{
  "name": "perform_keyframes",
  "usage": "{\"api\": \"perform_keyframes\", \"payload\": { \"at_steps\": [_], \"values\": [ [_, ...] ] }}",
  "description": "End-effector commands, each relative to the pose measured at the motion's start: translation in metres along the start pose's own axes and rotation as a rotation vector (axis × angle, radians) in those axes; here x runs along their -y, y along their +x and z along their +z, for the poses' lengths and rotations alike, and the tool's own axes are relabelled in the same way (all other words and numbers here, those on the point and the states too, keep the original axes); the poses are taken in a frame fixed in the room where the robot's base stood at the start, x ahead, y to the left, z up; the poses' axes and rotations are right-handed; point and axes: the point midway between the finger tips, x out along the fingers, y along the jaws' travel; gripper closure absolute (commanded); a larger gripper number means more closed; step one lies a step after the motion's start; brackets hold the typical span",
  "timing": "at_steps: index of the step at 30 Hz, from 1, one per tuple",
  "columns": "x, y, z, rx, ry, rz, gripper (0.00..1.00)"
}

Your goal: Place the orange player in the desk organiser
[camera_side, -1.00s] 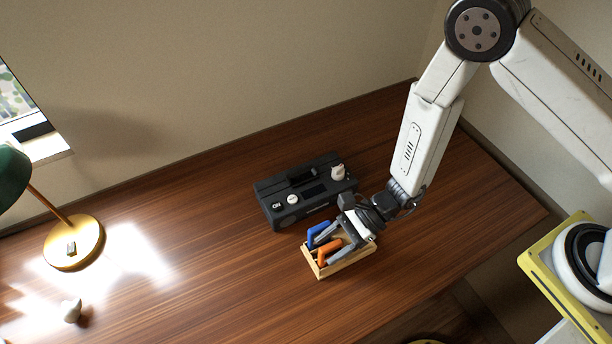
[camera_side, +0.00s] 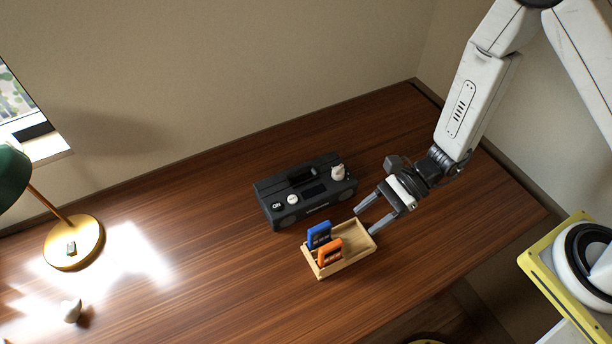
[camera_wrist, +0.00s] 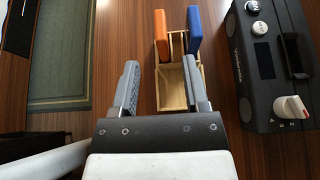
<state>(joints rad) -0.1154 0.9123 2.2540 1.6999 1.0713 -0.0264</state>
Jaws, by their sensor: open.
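The orange player (camera_side: 329,252) stands upright in the left part of the wooden desk organiser (camera_side: 352,262). A blue player (camera_side: 319,235) stands beside it, in the same end of the organiser. The organiser's right part is empty. In the wrist view the orange player (camera_wrist: 161,36) and the blue player (camera_wrist: 194,30) sit side by side at the far end of the organiser (camera_wrist: 172,104). My gripper (camera_side: 364,222) is open and empty, up and to the right of the organiser, apart from both players. Its two fingers also show in the wrist view (camera_wrist: 160,88).
A dark radio-like box (camera_side: 306,190) with knobs stands behind the organiser. A lamp with a brass base (camera_side: 74,243) and a small pale object (camera_side: 71,311) are at the left. The wooden desk (camera_side: 210,270) is clear between them.

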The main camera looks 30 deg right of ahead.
Motion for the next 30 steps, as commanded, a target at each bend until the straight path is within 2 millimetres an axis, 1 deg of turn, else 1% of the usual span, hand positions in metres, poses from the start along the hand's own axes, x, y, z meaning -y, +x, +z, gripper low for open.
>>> {"api": "perform_keyframes", "payload": {
  "at_steps": [3,9,30],
  "values": [
    [0.001,-0.012,0.0,0.0,-0.001,-0.003,0.42],
    [0.0,-0.021,0.0,0.0,-0.001,0.0,0.42],
    [-0.001,-0.024,0.001,-0.006,-0.013,0.01,0.42]
  ]
}}
